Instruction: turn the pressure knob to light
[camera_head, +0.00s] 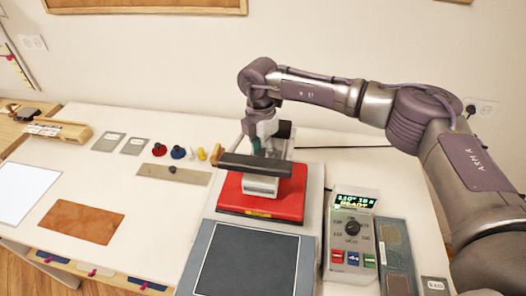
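A grey control box (336,262) stands at the right of the table, with a lit display (355,200) that reads READY on its lower line. A dark round knob (352,228) sits on its face; the labels around it are too small to read. Left of the box is a press with a red body (236,194) and a dark bar (250,164) across its top. My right gripper (267,146) points down at the top of the press, behind the bar. Its fingertips are partly hidden, so I cannot tell whether it holds anything. My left gripper is out of view.
A dark grey pad (247,262) lies in front of the press. Fabric swatches (395,245) lie right of the box. Small coloured pieces (179,152) and a metal strip (190,175) lie left of the press. A brown sheet (83,221) lies farther left, with bare white table around it.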

